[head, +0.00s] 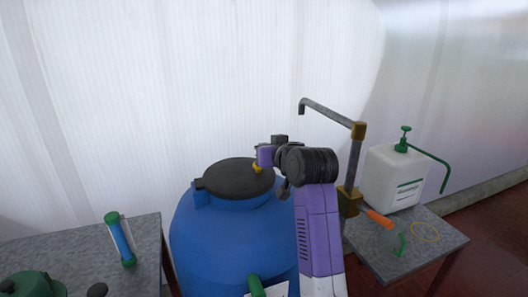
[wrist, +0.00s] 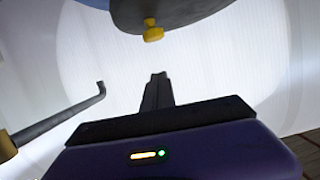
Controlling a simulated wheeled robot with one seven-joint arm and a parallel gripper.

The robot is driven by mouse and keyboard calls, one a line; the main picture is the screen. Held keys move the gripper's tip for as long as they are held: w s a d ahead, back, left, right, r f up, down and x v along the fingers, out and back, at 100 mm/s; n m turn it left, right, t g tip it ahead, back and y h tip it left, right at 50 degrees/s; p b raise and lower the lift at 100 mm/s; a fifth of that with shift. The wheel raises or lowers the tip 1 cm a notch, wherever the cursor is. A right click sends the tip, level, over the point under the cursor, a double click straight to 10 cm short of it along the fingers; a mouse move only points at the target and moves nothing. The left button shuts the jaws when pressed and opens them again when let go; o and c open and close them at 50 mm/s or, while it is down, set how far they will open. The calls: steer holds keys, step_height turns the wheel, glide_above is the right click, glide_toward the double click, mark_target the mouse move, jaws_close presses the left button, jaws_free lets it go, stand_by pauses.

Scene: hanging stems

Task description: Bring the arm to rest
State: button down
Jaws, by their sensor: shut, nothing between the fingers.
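My arm (head: 318,230), purple and black, rises in front of the blue barrel in the head view and bends at a black joint. Its purple wrist end (head: 266,157) is by the right side of the barrel's dark lid. The fingertips are not clear in that view. In the wrist view my gripper (wrist: 158,77) shows its two dark fingers together, with nothing between them. A yellow knob (wrist: 153,34) at the barrel's edge shows beyond the fingertips, with a visible gap in the picture.
The blue barrel (head: 215,243) has a dark lid (head: 236,178). A bent metal pipe (head: 330,113) stands close right of my arm. A white pump container (head: 391,178) and orange-handled tool (head: 380,218) are on the right table (head: 425,258). A green-capped tube (head: 121,240) lies on the left table (head: 75,249).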

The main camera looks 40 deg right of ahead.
steer(key=b+v, duration=0.1)
steer(key=v, duration=0.6)
steer(key=shift+s+a, duration=0.15)
steer(key=shift+s, duration=0.15)
steer(key=shift+r, duration=0.1)
